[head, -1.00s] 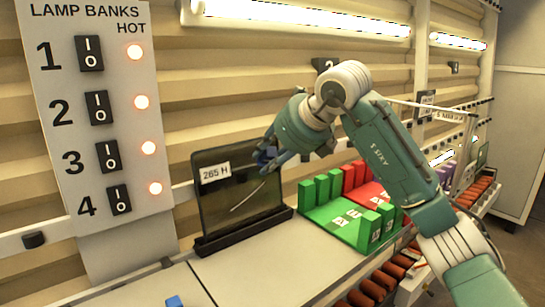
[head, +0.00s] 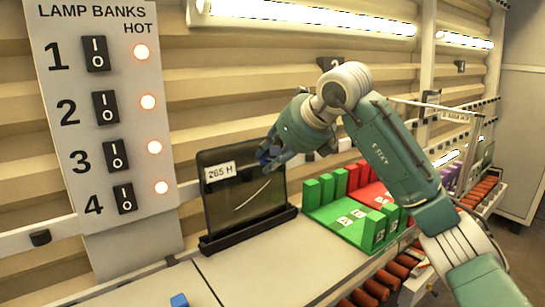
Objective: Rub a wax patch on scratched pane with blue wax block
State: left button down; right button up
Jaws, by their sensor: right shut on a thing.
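The scratched pane (head: 222,205), a dark glass sheet labelled 265 H, stands upright in a black holder (head: 250,229) on the bench. A pale slanted scratch line shows across its lower middle. My right gripper (head: 268,157) is at the pane's upper right part, shut on a small blue thing that looks like the blue wax block (head: 263,154). The fingers mostly hide it, and I cannot tell whether it touches the glass. Another small blue piece (head: 179,300) lies on the bench at the bottom edge. My left gripper is not in view.
A green rack (head: 350,222) and a red rack (head: 372,194) with upright blocks stand right of the pane. A lamp switch panel (head: 103,110) rises at the left. Lit tubes (head: 310,18) run along the wall. The bench (head: 265,265) is clear in front of the pane.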

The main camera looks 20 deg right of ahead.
dwell(1.6)
jog(key=shift+s+d, duration=0.2)
jog(key=shift+s, duration=0.2)
jog(key=shift+s+d+r+b, duration=0.15)
jog(key=shift+s+d+b, duration=0.15)
jog(key=shift+s, duration=0.5)
jog(key=shift+s+d+r+b, duration=0.1)
jog(key=shift+s+d+b, duration=0.15)
jog(key=shift+s+b, duration=0.35)
jog(key=shift+s+d+r+b, duration=0.15)
jog(key=shift+s+d+b, duration=0.1)
jog(key=shift+s, duration=0.7)
